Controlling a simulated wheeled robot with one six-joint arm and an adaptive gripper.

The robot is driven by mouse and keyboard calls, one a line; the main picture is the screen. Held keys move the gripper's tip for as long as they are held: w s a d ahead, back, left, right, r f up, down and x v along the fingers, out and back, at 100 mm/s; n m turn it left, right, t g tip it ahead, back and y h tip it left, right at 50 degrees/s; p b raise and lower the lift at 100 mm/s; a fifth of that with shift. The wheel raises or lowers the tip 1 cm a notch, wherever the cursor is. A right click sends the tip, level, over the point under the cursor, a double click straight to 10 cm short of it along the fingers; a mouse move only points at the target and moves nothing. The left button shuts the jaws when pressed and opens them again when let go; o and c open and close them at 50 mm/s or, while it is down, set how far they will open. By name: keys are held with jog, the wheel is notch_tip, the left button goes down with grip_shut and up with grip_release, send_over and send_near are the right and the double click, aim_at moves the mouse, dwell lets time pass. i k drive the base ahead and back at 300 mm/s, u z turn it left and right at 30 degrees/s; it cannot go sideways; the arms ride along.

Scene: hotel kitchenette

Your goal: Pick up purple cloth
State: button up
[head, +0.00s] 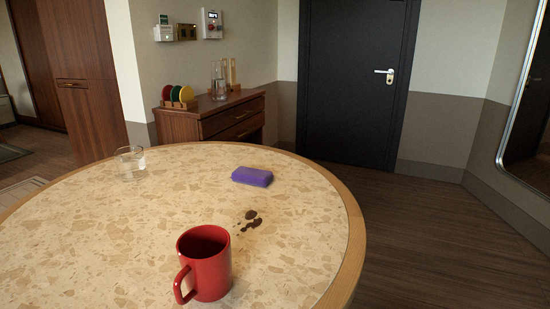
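The purple cloth (252,176) is a small folded block lying flat on the round table, toward its far side and right of the middle. Nothing touches it or covers it in the head view. My gripper does not show in the head view, so its place and state cannot be seen.
The round speckled table (120,235) has a wooden rim. A red mug (207,265) stands at the front, with a brown spill (250,220) between it and the cloth. A clear glass (131,163) stands at the left. A dresser (215,120) and dark door (350,80) are behind.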

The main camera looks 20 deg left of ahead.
aim_at(260, 178)
jog(key=i, duration=3.4)
jog(key=u, duration=3.5)
